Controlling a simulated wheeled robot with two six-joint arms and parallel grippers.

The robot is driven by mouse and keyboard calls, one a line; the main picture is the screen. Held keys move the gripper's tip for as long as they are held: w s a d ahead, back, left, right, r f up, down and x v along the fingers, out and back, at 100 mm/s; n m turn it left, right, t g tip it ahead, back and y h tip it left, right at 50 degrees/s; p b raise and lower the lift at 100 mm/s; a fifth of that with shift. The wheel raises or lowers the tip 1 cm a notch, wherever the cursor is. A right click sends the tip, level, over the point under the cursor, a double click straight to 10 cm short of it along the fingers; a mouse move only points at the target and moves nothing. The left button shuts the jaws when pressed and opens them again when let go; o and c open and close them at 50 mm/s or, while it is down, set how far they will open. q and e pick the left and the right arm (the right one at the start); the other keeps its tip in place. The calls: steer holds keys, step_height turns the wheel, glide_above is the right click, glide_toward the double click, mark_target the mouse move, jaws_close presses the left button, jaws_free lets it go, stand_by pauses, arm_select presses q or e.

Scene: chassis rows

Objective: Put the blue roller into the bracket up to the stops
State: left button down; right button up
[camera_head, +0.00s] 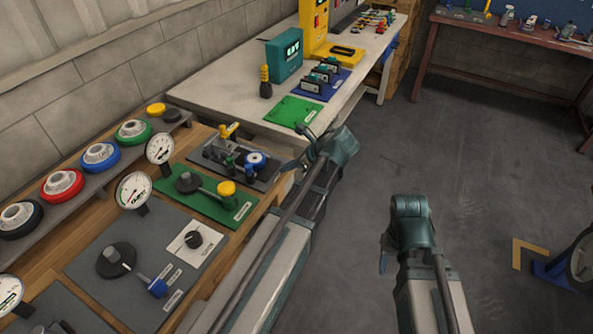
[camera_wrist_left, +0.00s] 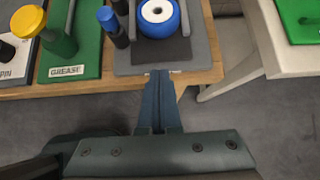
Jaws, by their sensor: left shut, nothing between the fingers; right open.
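The blue roller (camera_head: 256,159), a blue ring with a white centre, is on the dark grey station board (camera_head: 268,185) on the wooden bench. In the left wrist view the roller (camera_wrist_left: 173,23) lies between two grey arms of the bracket (camera_wrist_left: 187,48), above a dark plate. I cannot tell whether it touches the stops; its far side is cut off. My left gripper (camera_head: 291,165) is shut and empty, to the right of the roller. Its closed fingers (camera_wrist_left: 160,74) show at the board's near edge, apart from the roller. My right gripper (camera_head: 384,254) is open, over the floor.
Dark and blue-topped posts (camera_wrist_left: 111,22) stand left of the roller. A green grease board (camera_head: 215,203) with a yellow-capped part adjoins the station. A white table (camera_head: 215,87) with a green mat (camera_head: 291,111) lies beyond a gap. Open floor lies right.

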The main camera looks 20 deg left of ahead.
mark_target(263, 168)
arm_select(q)
steer(key=b+x, duration=0.1)
steer(key=x, duration=0.2)
steer(key=shift+a, duration=0.15)
steer(key=shift+w+a+r, duration=0.1)
steer(key=shift+a+r, duration=0.05)
steer(key=shift+a, duration=1.55)
arm_select(e)
steer(key=shift+f, duration=0.9)
arm_select(q)
steer(key=a, duration=0.6)
steer(key=w+a, duration=0.1)
steer(key=a, duration=0.3)
steer(key=shift+a+r, duration=0.15)
steer(key=shift+a, duration=0.2)
arm_select(e)
steer(key=shift+d, duration=0.1)
